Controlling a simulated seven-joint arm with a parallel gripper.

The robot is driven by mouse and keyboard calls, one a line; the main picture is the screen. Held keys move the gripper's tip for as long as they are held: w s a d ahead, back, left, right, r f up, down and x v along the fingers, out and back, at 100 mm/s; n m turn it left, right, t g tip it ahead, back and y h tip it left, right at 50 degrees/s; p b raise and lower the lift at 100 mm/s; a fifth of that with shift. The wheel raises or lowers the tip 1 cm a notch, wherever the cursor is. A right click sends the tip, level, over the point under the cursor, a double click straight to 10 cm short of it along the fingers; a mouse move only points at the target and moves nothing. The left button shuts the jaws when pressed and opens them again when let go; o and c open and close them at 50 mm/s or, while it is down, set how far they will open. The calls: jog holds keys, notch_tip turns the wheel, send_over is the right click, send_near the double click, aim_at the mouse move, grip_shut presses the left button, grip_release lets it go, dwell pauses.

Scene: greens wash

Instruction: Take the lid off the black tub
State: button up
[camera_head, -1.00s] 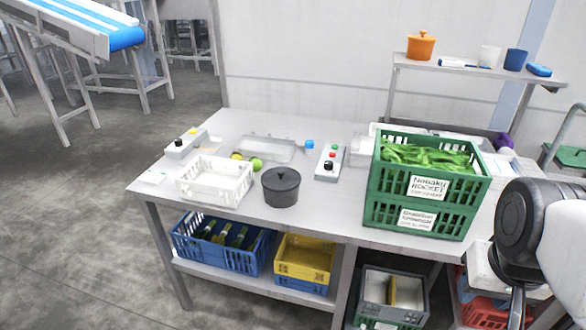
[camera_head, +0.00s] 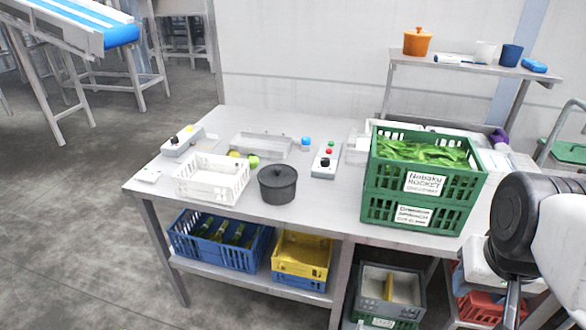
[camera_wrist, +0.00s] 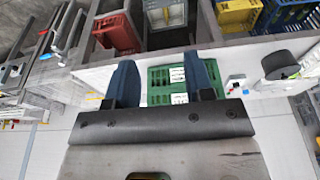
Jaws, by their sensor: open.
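The black tub (camera_head: 278,191) stands upright on the steel table, right of the white crate. Its dark round lid (camera_head: 278,173) with a small knob sits on top. In the wrist view, a dark tub-like shape (camera_wrist: 279,66) shows at the right. My gripper (camera_wrist: 163,82) is open and empty, its two blue fingers apart, with green crates visible beyond and between them. In the head view my wrist is at the far right, well away from the tub, and the fingertips are not clear there.
Stacked green crates (camera_head: 376,209) of leaves stand between my arm and the tub. A white crate (camera_head: 209,190), green and yellow round items (camera_head: 253,161), a clear tray (camera_head: 262,147) and a button box (camera_head: 326,160) surround the tub. A lidded orange pot (camera_head: 417,44) is on the shelf.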

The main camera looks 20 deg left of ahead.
jog(key=shift+o, duration=0.3)
jog(key=w+a+r+n, duration=0.1)
jog(key=w+a+n, duration=0.4)
jog(key=w, duration=0.5)
jog(key=w+a+r+n+g, duration=0.1)
jog(key=w+a+n, duration=0.2)
jog(key=w+a, duration=0.5)
jog(key=w+a+r+n, duration=0.2)
jog(key=w+a+n, duration=0.25)
jog(key=w, duration=0.65)
jog(key=w+a+f+n, duration=0.3)
jog(key=w+a+f, duration=0.1)
jog(key=a, duration=0.5)
jog(key=w+a+f+n+g, duration=0.1)
jog(key=w+a+f+n, duration=0.2)
jog(key=w+a, duration=0.3)
jog(key=w+a+f+n, duration=0.3)
jog(key=w+a+f, duration=0.2)
jog(key=a, duration=0.7)
jog(key=shift+a+g, duration=0.15)
jog(key=shift+g, duration=0.15)
jog(key=shift+a+f, duration=0.15)
jog(key=shift+a, duration=0.1)
